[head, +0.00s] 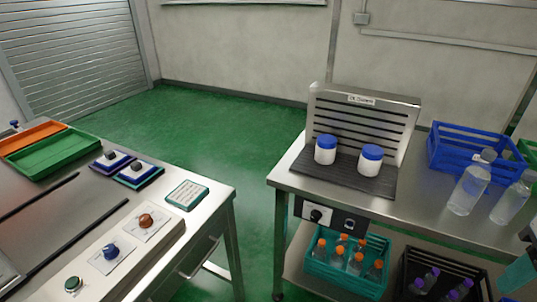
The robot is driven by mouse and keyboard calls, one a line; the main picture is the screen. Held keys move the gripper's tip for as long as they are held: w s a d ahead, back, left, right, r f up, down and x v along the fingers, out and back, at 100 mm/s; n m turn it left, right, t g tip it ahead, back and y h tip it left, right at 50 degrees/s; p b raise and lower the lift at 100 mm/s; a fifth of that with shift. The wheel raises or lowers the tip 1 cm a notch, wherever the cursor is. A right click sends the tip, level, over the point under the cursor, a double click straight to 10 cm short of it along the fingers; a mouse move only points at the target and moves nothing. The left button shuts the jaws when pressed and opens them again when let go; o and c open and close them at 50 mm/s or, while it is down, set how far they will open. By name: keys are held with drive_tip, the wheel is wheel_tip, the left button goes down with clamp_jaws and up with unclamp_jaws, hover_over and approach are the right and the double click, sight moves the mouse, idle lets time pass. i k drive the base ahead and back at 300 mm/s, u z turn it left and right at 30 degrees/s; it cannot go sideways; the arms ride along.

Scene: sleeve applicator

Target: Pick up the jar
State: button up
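Two white jars with blue lids stand upright on a dark ribbed mat (345,178) on the right-hand steel table. The left jar (325,150) and the right jar (370,160) are a little apart, in front of a slotted metal back panel (365,108). I cannot tell which of the two the task means.
Clear bottles (470,183) and a blue crate (470,148) stand right of the mat. A teal crate (347,285) of orange-capped bottles sits below. The left bench (85,215) carries trays and knobs. Green floor (225,145) lies open between the tables.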

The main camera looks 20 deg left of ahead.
sight(326, 146)
drive_tip(key=z, duration=0.05)
drive_tip(key=k, duration=1.3)
drive_tip(key=u, duration=0.05)
drive_tip(key=i, duration=1)
drive_tip(key=u, duration=1.05)
drive_tip(key=i, duration=0.95)
drive_tip(key=u, duration=0.2)
